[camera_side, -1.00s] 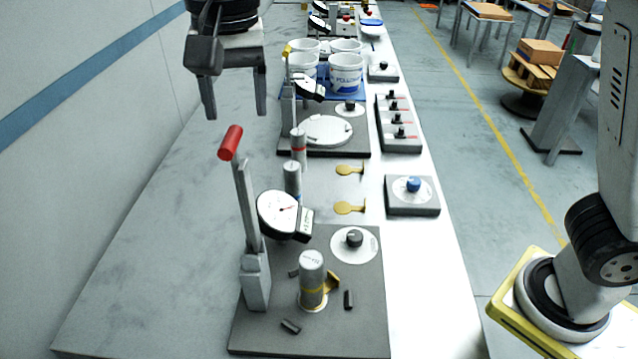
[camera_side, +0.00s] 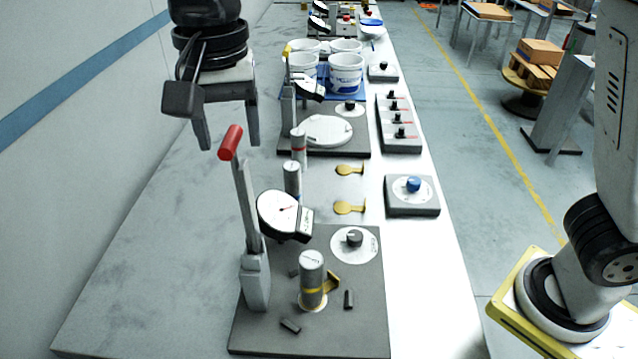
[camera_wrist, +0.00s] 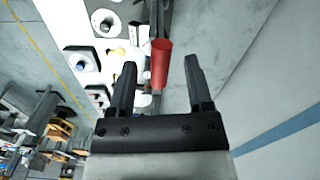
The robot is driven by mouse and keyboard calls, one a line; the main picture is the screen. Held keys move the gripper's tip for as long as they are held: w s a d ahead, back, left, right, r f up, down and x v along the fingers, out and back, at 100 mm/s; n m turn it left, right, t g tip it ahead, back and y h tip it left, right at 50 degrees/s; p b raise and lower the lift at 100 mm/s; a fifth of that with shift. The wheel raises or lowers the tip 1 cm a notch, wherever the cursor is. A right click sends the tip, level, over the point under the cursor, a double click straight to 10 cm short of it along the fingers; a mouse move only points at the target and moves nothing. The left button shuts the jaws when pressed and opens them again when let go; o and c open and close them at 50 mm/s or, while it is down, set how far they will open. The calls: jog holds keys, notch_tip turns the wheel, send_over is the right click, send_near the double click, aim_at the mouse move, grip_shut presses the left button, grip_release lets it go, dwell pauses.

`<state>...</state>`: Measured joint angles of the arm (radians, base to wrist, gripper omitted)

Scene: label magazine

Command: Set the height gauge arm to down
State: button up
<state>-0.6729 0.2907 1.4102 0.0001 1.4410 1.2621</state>
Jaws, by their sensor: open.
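The height gauge arm (camera_side: 247,203) is a grey lever standing nearly upright, with a red grip (camera_side: 230,142) at its top. It rises from a grey bracket (camera_side: 255,282) on the dark base plate of the front station. A round dial gauge (camera_side: 278,214) sits beside the lever. My gripper (camera_side: 230,146) points down with its fingers apart and empty; in the side view its fingertips appear on either side of the red grip. In the wrist view the red grip (camera_wrist: 160,62) shows beyond and between the fingertips of my gripper (camera_wrist: 161,68). I cannot tell the remaining gap; no contact is visible.
The front base plate (camera_side: 365,320) carries a banded cylinder (camera_side: 312,280), a black knob (camera_side: 354,238) and small dark blocks. A blue-knob box (camera_side: 412,196) stands to the right. White buckets (camera_side: 346,74) are farther back. The bench left of the lever is clear.

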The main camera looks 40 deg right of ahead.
aim_at(244, 204)
jog(key=shift+f, duration=1.75)
grip_shut()
jog(key=shift+a+r, duration=0.1)
jog(key=shift+r, duration=0.05)
